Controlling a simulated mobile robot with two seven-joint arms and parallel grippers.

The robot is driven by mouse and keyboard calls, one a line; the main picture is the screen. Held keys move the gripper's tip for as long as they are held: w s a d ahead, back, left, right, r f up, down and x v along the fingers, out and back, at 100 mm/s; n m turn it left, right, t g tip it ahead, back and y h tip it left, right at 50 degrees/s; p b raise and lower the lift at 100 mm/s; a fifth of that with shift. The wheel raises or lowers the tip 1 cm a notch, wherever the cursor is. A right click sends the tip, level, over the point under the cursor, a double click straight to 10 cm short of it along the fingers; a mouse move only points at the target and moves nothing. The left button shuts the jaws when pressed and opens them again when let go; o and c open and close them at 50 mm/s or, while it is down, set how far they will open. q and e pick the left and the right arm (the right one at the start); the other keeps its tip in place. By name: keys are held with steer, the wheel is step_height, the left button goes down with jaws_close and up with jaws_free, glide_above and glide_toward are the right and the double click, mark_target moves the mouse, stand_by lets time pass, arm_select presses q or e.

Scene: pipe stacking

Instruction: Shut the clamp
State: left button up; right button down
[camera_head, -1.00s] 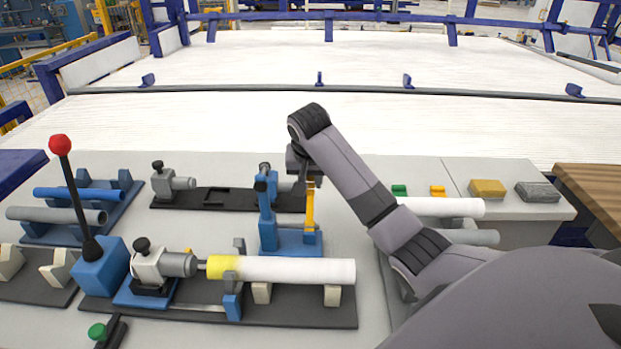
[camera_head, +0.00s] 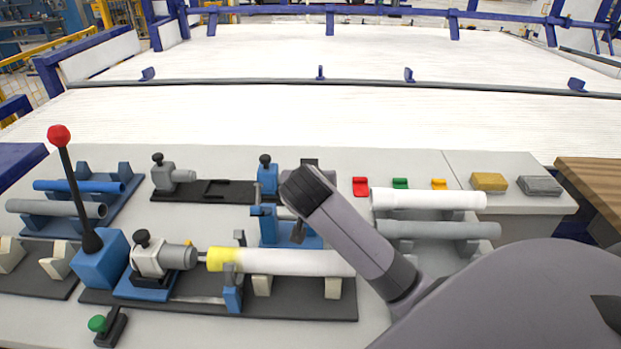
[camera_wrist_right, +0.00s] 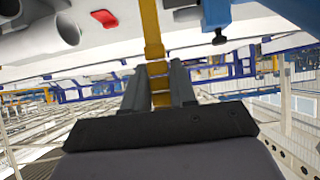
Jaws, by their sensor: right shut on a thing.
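The blue clamp (camera_head: 268,228) stands on the grey bench behind the white pipe with a yellow end (camera_head: 290,262). My right arm reaches over it from the right, and its wrist covers part of the clamp. My right gripper (camera_head: 298,233) is low at the clamp's right side in the head view. In the right wrist view the gripper (camera_wrist_right: 157,72) is shut on the clamp's yellow lever (camera_wrist_right: 150,25), which runs between the fingers. The lever is hidden in the head view, so its exact angle cannot be told there. My left gripper is not in view.
A red-knobbed lever on a blue box (camera_head: 99,263) stands at the left. White and grey pipes (camera_head: 430,199) lie at the right, in front of red, green and yellow pieces (camera_head: 400,184). A dark rail fixture (camera_head: 215,190) sits behind the clamp's left side.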

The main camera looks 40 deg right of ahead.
steer(key=shift+s+a+r, duration=0.1)
stand_by(0.4)
steer(key=c, duration=1)
jaws_free()
steer(key=v, duration=0.7)
steer(key=shift+s, duration=0.1)
